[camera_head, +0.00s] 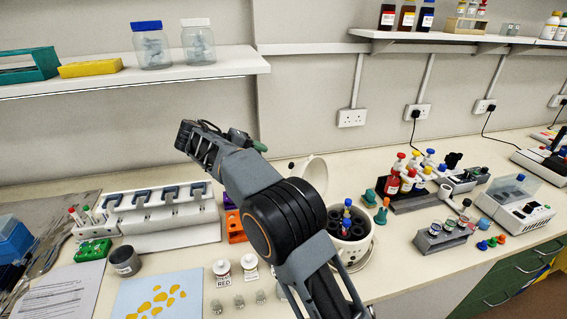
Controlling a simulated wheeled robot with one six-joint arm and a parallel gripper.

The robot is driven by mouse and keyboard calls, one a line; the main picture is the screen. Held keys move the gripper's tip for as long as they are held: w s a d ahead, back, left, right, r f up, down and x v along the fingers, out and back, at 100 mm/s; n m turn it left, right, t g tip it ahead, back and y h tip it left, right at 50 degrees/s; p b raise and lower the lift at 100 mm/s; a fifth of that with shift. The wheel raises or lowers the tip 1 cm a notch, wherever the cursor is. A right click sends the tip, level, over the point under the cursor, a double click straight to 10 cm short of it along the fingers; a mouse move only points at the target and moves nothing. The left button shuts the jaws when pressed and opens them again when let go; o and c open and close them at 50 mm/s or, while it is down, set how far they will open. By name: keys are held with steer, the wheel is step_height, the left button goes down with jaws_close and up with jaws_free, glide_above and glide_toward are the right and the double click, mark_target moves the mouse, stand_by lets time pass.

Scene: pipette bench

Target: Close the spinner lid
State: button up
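The spinner (359,252) is a round white machine in the middle of the bench, with dark tube slots and a blue-capped tube (346,217) standing in it. Its round white lid (316,172) stands open, raised at the spinner's back left. My arm crosses in front and hides part of the lid and the spinner's left side. My gripper (186,137) is up in the air, well left of the lid and apart from it, in front of the wall. I cannot tell whether its fingers are open or shut.
A white pipette rack (165,224) and an orange rack (236,228) stand left of the spinner. Colour-capped bottles (408,180) and a grey tube block (437,240) stand at the right. A shelf (225,67) hangs at upper left.

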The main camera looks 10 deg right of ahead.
steer(key=p+x, duration=0.1)
steer(key=x, duration=0.9)
steer(key=shift+d, duration=0.45)
steer(key=shift+c, duration=0.3)
steer(key=shift+f, duration=0.2)
jaws_close()
